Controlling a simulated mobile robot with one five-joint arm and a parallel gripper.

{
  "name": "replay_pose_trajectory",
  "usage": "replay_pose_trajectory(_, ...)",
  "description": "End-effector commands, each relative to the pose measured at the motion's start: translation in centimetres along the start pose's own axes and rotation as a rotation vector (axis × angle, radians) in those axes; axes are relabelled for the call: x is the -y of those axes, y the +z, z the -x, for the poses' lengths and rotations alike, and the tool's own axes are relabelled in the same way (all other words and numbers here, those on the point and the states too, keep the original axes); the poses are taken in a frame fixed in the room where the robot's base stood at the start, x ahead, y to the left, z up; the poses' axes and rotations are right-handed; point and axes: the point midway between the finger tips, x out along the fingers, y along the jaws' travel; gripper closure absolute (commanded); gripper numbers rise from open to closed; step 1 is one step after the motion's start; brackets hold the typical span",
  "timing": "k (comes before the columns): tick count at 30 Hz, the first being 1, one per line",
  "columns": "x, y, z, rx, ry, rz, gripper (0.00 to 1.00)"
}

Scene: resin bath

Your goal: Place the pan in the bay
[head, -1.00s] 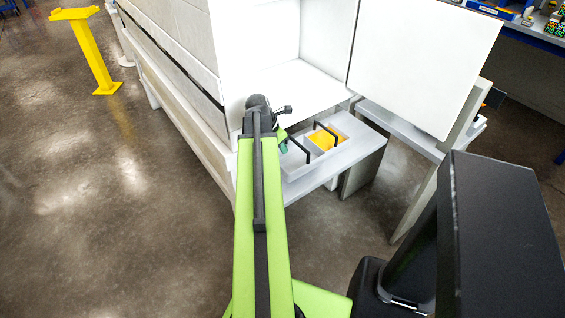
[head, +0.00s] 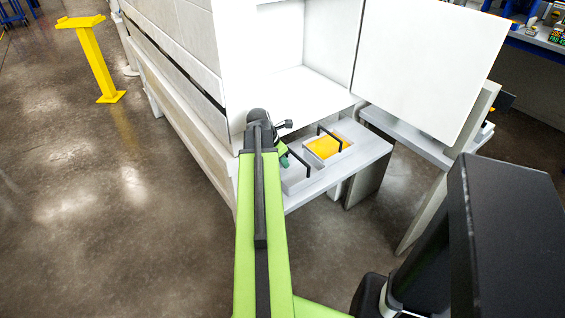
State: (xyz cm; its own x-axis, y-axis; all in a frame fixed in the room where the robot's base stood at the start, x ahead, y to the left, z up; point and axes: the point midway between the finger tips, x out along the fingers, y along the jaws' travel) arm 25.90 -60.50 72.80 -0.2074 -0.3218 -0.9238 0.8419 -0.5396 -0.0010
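A pale grey pan (head: 300,184) with black handles (head: 330,135) and a yellow area inside it (head: 324,147) is at the grey bench below the white cabinet. I cannot tell whether it rests on the bench or is held just above it. The bay seems to be the white cabinet's open compartment (head: 300,95), above and behind the pan. My green arm reaches forward to the pan's left side. My gripper (head: 283,158) is mostly hidden behind the arm's end; a small teal part shows beside the near handle. Its fingers cannot be made out.
The white door (head: 430,65) stands open to the right of the compartment. The grey bench (head: 368,152) juts out below, with a grey support panel (head: 420,210) to its right. A yellow post (head: 92,60) stands far left. The floor at left is clear.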

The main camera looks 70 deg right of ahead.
Motion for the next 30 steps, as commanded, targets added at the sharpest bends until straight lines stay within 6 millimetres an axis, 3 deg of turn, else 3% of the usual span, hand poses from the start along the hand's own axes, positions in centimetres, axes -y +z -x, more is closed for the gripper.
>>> replay_pose_trajectory(14,0.0,0.3,0.6,0.0,0.0,-0.001,0.76)
replay_pose_trajectory(20,0.1,0.5,3.6,0.0,0.0,-0.001,0.76)
replay_pose_trajectory(30,0.1,0.6,11.4,0.0,-0.001,0.0,0.76)
